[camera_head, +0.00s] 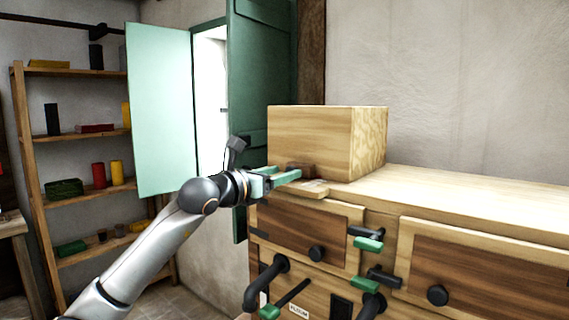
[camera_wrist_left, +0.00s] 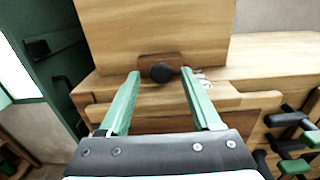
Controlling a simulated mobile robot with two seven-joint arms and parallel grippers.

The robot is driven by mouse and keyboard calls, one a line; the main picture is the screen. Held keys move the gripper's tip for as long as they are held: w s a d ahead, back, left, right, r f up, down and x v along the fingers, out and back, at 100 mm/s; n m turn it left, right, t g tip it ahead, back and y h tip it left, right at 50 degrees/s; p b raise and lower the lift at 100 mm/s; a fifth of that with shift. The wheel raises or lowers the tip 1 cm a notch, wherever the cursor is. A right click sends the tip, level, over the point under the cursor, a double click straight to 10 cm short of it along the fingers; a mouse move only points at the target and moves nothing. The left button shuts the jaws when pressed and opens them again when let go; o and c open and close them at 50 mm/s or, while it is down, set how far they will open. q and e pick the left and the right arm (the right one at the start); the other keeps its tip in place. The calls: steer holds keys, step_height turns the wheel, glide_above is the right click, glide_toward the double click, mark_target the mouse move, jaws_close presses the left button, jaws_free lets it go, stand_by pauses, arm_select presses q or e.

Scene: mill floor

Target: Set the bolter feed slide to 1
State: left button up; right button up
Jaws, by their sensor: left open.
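A small dark-wood slide block (camera_head: 301,170) sits at the foot of a pale wooden box (camera_head: 310,140) on the cabinet top. I take it to be the bolter feed slide. In the left wrist view the block (camera_wrist_left: 145,68) carries a round black knob (camera_wrist_left: 161,72). My left gripper (camera_head: 286,176) is open, its green fingers pointing at the block. In the left wrist view the fingertips (camera_wrist_left: 160,76) stand on either side of the knob, with gaps visible. Any scale marks are too small to read. My right gripper is not in view.
The wooden cabinet (camera_head: 470,190) has drawers with black knobs and several black levers with green grips below the top. A green shutter (camera_head: 160,110) stands open at the left. Shelves (camera_head: 80,195) with coloured items are behind. The cabinet top right of the box is clear.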

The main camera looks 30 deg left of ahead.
arm_select(q)
steer(key=shift+w, duration=0.75)
steer(key=shift+c, duration=0.3)
jaws_close()
stand_by(0.6)
